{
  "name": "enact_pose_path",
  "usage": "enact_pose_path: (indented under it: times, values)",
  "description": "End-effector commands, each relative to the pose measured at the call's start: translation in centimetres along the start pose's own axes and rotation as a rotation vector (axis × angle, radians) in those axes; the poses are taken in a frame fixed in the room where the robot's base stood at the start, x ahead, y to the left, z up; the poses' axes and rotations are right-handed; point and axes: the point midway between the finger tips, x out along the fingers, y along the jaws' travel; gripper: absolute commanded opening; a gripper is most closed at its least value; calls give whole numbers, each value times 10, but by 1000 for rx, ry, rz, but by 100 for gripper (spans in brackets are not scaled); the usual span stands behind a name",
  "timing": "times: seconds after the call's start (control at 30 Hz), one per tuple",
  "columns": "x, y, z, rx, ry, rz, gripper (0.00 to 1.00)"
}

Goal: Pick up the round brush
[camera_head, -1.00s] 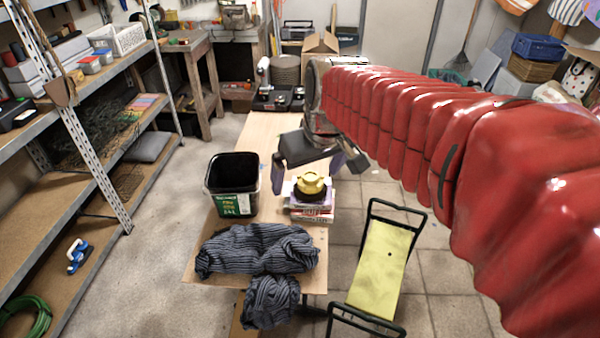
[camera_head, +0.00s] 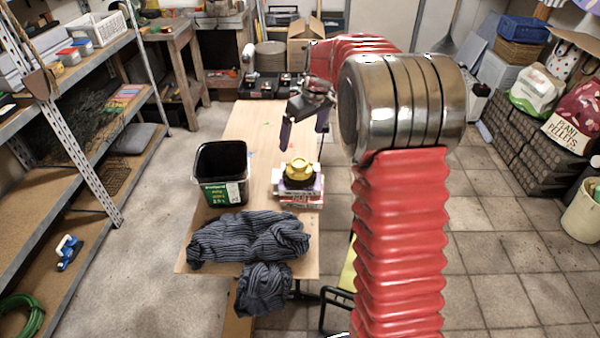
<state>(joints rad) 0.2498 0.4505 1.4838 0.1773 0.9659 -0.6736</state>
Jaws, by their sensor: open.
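The round brush (camera_head: 299,172), with a yellow top and a dark lower part, sits on a small stack of boxes (camera_head: 299,201) near the right edge of the wooden table. My gripper (camera_head: 303,136) hangs above the table, behind and higher than the brush in the picture. Its two dark fingers are spread apart and point down, with nothing between them. The gripper and the brush are apart.
A black bucket (camera_head: 221,172) with a green label stands left of the brush. A striped grey cloth (camera_head: 248,238) lies at the table's front edge. A dark stove-like appliance (camera_head: 270,86) stands at the far end. The table (camera_head: 247,127) is mostly clear behind the bucket.

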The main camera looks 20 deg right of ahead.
Motion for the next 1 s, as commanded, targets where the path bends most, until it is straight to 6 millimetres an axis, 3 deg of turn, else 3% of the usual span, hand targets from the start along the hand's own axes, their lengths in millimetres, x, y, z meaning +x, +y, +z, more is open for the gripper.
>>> enact_pose_path:
  times: [0.1,0.3,0.77,1.0]
  values:
    - [29,21,-5,-17,-10,-13,96]
    - [57,41,-9,-41,-15,-27,96]
    - [64,44,-10,-46,-16,-29,96]
    - [90,43,-9,-46,-18,-31,96]
